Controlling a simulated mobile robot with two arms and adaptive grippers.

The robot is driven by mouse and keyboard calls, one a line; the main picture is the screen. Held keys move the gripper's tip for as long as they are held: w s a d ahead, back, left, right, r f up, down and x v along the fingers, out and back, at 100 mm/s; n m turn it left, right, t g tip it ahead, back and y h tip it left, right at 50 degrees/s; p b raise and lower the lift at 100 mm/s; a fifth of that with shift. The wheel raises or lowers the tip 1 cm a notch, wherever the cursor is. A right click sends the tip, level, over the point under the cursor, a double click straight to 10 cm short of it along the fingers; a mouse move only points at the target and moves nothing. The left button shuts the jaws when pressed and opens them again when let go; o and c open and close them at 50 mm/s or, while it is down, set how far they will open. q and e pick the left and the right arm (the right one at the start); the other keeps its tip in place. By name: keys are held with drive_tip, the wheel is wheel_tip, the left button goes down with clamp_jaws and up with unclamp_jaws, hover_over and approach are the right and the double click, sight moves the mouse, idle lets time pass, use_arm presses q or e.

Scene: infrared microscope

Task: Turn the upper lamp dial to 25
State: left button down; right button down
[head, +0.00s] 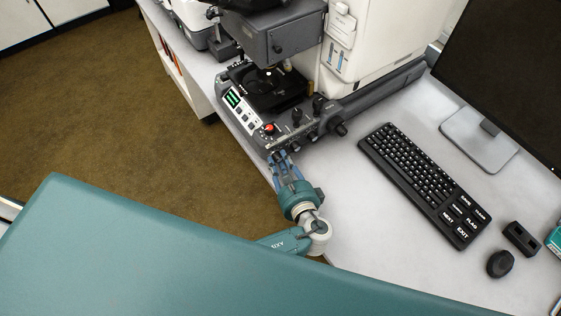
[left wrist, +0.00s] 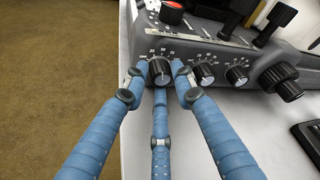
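In the left wrist view a black ribbed dial (left wrist: 161,71) sits leftmost in a row on the dark microscope panel, with small white numbers around it. Its exact setting is too small to read. My left gripper (left wrist: 160,74) has its blue fingertips around this dial, one on each side and one below. I cannot tell whether they press on it. In the head view my left gripper (head: 279,160) is at the front of the microscope base (head: 258,101) and hides the dial. My right gripper is not in view.
Two similar dials (left wrist: 204,73) (left wrist: 237,75) and a larger knob (left wrist: 281,82) are to the right of the gripped area. A red button (head: 269,128) is above. A keyboard (head: 420,180) lies on the desk at right. The floor is open at left.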

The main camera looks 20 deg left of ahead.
use_arm(q)
drive_tip(key=shift+a+f+n+t+b, duration=0.1)
drive_tip(key=shift+f+n+t+b, duration=0.35)
drive_tip(key=shift+b, duration=0.75)
drive_tip(key=shift+r+n+b, duration=0.3)
drive_tip(key=shift+n+b, duration=0.15)
drive_tip(key=shift+b, duration=0.05)
drive_tip(key=shift+r, duration=0.2)
drive_tip(key=c, duration=1.5)
unclamp_jaws()
drive_tip(key=shift+o, duration=0.2)
drive_tip(key=shift+s, duration=0.15)
drive_tip(key=v, duration=1.1)
drive_tip(key=shift+s+d, duration=0.25)
drive_tip(key=shift+s, duration=0.1)
